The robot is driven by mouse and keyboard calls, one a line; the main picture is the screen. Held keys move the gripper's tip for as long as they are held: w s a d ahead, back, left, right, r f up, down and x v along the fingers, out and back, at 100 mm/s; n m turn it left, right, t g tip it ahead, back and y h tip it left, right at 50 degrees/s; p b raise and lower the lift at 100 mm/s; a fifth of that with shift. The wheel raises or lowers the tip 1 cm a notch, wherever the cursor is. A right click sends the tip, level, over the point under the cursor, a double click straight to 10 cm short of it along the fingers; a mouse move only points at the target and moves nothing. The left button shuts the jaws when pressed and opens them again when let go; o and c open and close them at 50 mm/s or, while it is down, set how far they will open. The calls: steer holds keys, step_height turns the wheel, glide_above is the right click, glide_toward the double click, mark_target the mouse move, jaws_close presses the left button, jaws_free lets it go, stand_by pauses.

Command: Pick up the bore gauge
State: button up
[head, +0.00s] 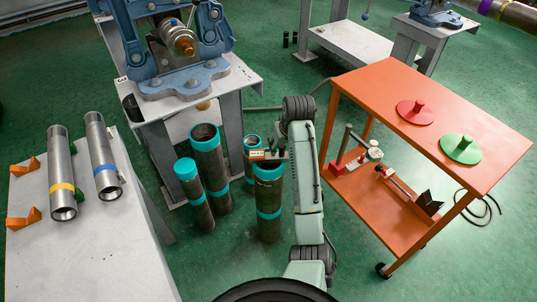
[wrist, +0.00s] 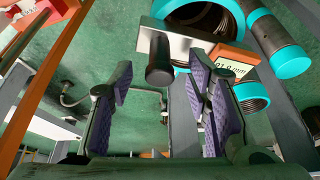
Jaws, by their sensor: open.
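The bore gauge has a grey bar (wrist: 195,42), a dark round handle (wrist: 159,62) and an orange readout block (wrist: 228,57) with a white display. In the head view its readout (head: 257,154) shows at the top of a dark pipe with teal bands (head: 268,205). My gripper (wrist: 160,85) is open, with purple-padded fingers. In the wrist view the handle appears between the fingertips, with a gap on both sides; its depth between them is hard to tell. In the head view my gripper is small, dark and partly hidden by my arm.
Other teal-ended pipes (head: 210,165) stand close by on the left. A blue vise (head: 185,75) on a grey stand is behind. An orange cart (head: 400,75) with red and green discs is at right. A grey table (head: 110,250) with two steel pipes is at left.

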steer(key=shift+w+f, duration=0.1)
steer(key=shift+f, duration=0.2)
steer(key=shift+c, duration=0.4)
jaws_close()
steer(key=shift+r, duration=0.1)
